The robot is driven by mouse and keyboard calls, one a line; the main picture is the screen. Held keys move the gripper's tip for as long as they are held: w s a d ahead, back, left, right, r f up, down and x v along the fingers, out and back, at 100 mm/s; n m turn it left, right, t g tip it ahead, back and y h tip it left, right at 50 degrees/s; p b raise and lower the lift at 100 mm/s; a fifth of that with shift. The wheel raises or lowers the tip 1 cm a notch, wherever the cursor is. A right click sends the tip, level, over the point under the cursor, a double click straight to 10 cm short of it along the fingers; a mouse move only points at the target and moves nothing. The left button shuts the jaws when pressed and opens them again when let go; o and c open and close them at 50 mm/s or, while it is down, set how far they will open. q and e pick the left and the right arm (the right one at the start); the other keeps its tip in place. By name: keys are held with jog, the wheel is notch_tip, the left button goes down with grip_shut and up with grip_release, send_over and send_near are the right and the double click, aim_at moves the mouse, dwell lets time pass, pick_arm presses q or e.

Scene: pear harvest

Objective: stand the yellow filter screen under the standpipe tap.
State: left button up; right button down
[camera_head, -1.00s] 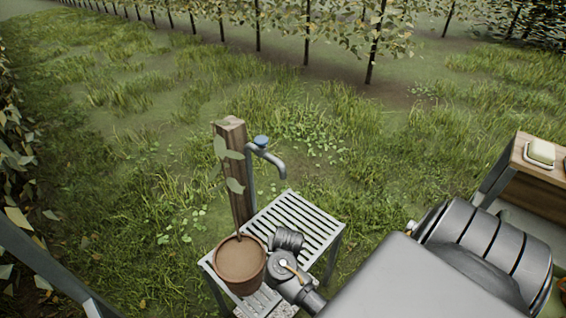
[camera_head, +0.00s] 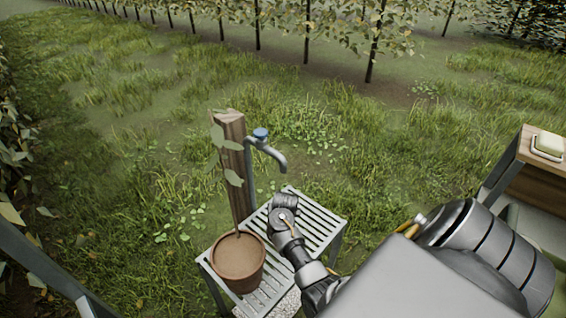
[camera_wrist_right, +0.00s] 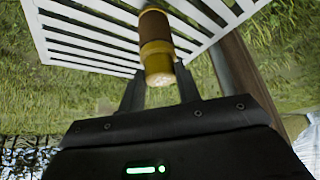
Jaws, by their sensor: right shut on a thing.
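The yellow filter screen (camera_wrist_right: 156,48) is a short yellow-brown cylinder with a darker band and a pale end. In the right wrist view it is held between the two fingers of my right gripper (camera_wrist_right: 159,88). In the head view my right gripper (camera_head: 283,203) is over the slatted bench (camera_head: 318,222), and it hides the filter screen. Whether the screen touches the slats I cannot tell. The standpipe tap (camera_head: 270,150) has a blue knob and a curved spout, and it stands just beyond the gripper. My left gripper is not in view.
A clay pot (camera_head: 238,262) with a thin leafy seedling stands on the bench's near left part, close to my right wrist. A wooden post (camera_head: 232,165) is behind it. A wooden table (camera_head: 530,185) with a pale block in a holder (camera_head: 548,146) is at the right.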

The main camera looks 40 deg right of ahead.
jog(key=shift+f, duration=0.2)
jog(key=shift+f, duration=0.15)
jog(key=c, duration=1)
grip_release()
